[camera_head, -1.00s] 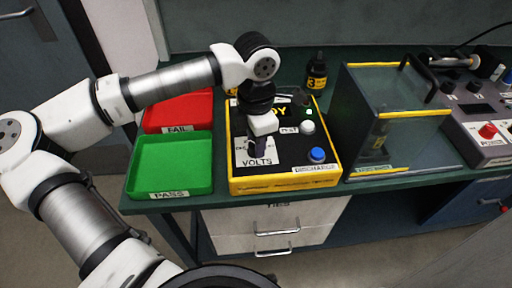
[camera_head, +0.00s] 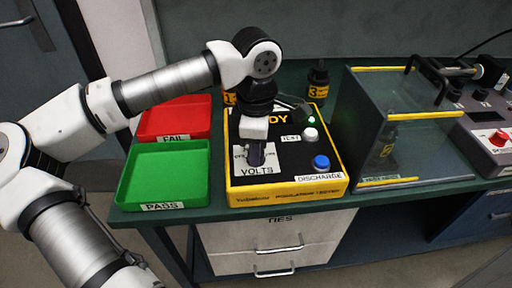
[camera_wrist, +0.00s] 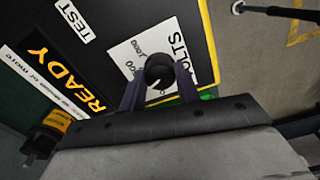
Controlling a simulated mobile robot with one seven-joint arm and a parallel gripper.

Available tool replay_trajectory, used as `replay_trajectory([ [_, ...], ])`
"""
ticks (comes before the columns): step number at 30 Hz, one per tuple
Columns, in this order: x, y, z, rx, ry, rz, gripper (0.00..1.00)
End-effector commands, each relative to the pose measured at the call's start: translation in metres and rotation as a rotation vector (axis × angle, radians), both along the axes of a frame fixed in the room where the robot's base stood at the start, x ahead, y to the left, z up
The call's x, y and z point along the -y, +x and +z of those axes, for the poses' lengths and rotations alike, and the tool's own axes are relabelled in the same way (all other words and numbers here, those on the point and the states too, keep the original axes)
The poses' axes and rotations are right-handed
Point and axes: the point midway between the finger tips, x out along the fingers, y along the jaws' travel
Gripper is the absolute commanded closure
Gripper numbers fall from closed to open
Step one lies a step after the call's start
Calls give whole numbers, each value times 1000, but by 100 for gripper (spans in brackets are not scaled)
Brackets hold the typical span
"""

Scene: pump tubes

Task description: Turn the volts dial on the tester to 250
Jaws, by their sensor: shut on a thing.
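The tester (camera_head: 300,170) is a black and yellow box on the green bench, with a VOLTS label (camera_head: 257,170) at its front left, a blue DISCHARGE button (camera_head: 321,162), a white TEST button (camera_head: 310,134) and a lit green lamp (camera_head: 312,119). My gripper (camera_head: 256,158) points down over the VOLTS plate. In the wrist view its two purple fingers (camera_wrist: 159,88) are shut on the round dark volts dial (camera_wrist: 159,68). The dial's pointer and most of the scale numbers are hidden or too small to read; part of "1000" shows beside the dial.
A green PASS tray (camera_head: 165,203) and a red FAIL tray (camera_head: 175,112) lie left of the tester. A clear-sided enclosure (camera_head: 420,117) stands to its right. Small dark bottles with yellow labels, one at the back (camera_head: 318,78), stand nearby. A power unit (camera_head: 490,140) is far right.

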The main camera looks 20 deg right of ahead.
Motion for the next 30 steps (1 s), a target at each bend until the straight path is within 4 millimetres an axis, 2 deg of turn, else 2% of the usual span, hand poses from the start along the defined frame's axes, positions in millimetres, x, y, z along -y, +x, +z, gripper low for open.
replay_trajectory([
  [8, 0, 0, 0, -1, 0, 0, 91],
  [9, 0, 0, 0, -1, 0, 0, 64],
  [13, 0, 0, 0, -1, 0, 1, 47],
  [23, 0, 0, 2, 0, 0, 1, 46],
  [26, 0, 1, 11, 2, 0, 3, 46],
  [30, 0, 1, 37, 3, 0, 2, 46],
])
